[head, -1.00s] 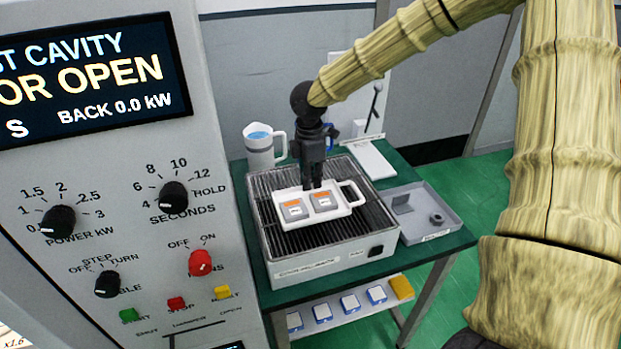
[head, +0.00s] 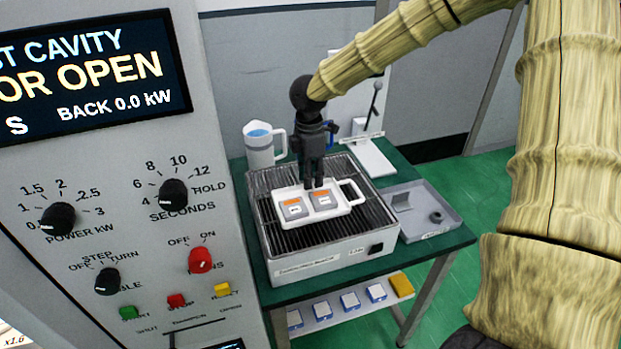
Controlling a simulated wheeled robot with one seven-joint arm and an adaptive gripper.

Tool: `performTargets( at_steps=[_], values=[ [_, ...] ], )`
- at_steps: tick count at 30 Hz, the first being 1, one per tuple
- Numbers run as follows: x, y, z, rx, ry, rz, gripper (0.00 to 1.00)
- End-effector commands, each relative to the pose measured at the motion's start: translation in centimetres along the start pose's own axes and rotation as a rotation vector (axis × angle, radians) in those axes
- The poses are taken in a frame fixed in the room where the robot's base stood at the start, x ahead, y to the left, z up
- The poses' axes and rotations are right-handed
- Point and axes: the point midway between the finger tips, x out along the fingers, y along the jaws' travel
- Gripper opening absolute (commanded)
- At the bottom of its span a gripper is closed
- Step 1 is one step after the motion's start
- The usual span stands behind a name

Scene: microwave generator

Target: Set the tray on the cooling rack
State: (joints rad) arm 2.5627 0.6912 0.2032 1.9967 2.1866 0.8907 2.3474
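The white tray (head: 338,211) holds two grey blocks with orange tops, and its loop handle points right. It is over the slatted top of the cooling rack (head: 290,240), a pale box on the green table; I cannot tell for certain whether it touches the slats. My gripper (head: 314,184) points down at the tray's back edge, with its dark fingers close together there. The fingertips meet the tray's rim, but whether they grip it is too small to tell.
A white jug with blue liquid (head: 260,146) stands behind the rack. A grey shallow tray (head: 425,212) with small parts lies to the right. A white stand (head: 370,155) is at the back. The generator panel (head: 120,220) fills the left. A lower shelf (head: 345,305) holds several small items.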

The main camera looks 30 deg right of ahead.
Motion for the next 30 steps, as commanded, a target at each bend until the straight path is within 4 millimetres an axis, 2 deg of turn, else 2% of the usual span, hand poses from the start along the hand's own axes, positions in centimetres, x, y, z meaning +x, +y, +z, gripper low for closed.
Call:
performTargets(
  at_steps=[12,18,24,30],
  values=[
    [-6.9,0.1,0.0,0.001,0.001,0.005,0.27],
    [-9.7,0.1,0.0,0.001,0.001,0.003,0.27],
    [-11.0,0.0,0.0,0.000,0.001,0.002,0.27],
    [-11.2,0.0,0.0,0.000,0.001,0.001,0.27]
  ],
)
